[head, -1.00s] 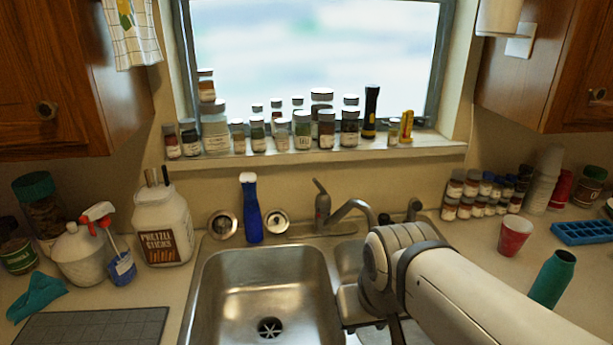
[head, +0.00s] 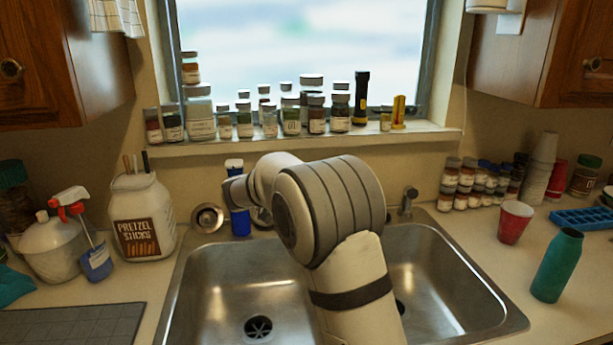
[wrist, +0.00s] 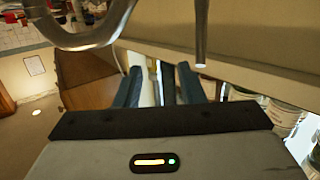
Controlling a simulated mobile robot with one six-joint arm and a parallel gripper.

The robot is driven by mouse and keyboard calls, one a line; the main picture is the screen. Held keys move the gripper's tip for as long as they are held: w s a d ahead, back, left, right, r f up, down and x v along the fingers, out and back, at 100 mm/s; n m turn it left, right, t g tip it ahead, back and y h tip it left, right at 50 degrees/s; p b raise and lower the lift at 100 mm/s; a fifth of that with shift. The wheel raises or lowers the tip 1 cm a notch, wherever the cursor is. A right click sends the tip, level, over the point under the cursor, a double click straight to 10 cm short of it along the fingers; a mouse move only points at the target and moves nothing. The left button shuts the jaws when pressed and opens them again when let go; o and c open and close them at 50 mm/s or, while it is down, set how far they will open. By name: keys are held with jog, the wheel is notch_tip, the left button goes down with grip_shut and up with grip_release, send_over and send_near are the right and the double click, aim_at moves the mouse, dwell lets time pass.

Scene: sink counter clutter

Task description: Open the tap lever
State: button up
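The tap is hidden behind my arm in the head view. In the wrist view its curved metal spout (wrist: 85,40) crosses the upper left. A thin metal rod (wrist: 200,32), which looks like the tap lever, comes in from the top edge beyond my fingers. My gripper (wrist: 155,80) shows in the wrist view with a gap between its dark bluish fingers; it is open. The gap holds nothing that I can make out, and the rod appears apart from the fingers. My gripper is hidden in the head view.
The steel sink (head: 225,275) lies below my arm. Several spice jars (head: 291,116) line the sill. A pretzel jar (head: 143,220) stands left; a red cup (head: 514,222) and teal bottle (head: 557,265) stand right.

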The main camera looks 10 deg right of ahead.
jog(key=w+d, duration=0.1)
jog(key=w, duration=0.2)
jog(key=w+t+p, duration=0.1)
jog(key=w, duration=0.1)
jog(key=w+d+f+t+p, duration=0.1)
jog(key=w, duration=0.2)
jog(key=shift+w+d+m+h, duration=0.3)
jog(key=shift+w+m, duration=0.05)
jog(key=shift+m, duration=0.05)
jog(key=shift+c, duration=0.4)
grip_shut()
